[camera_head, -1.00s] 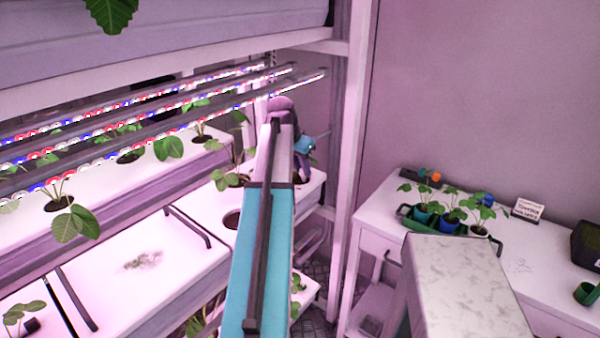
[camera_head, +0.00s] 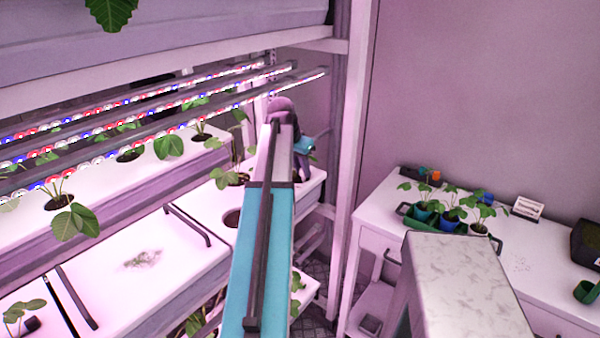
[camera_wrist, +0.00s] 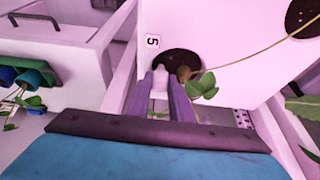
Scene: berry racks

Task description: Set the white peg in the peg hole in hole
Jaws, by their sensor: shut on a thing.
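In the wrist view my gripper (camera_wrist: 161,76) is shut on a small white peg (camera_wrist: 160,84), which shows between the two purple fingers. The fingertips are at the near left edge of a dark round hole (camera_wrist: 177,58) in a white panel, beside a label reading 5 (camera_wrist: 152,41). I cannot tell whether the peg's tip is inside the hole. A seedling with a brown base and green leaves (camera_wrist: 205,86) is at the right of the fingers. In the head view my arm hides the gripper and peg.
Another dark hole (camera_wrist: 301,14) with a long stem across it lies at the upper right of the wrist view. In the head view, LED bars (camera_head: 170,115) hang over the rack, with an upright post (camera_head: 350,150) right of my arm. Potted plants (camera_head: 450,220) stand on the right bench.

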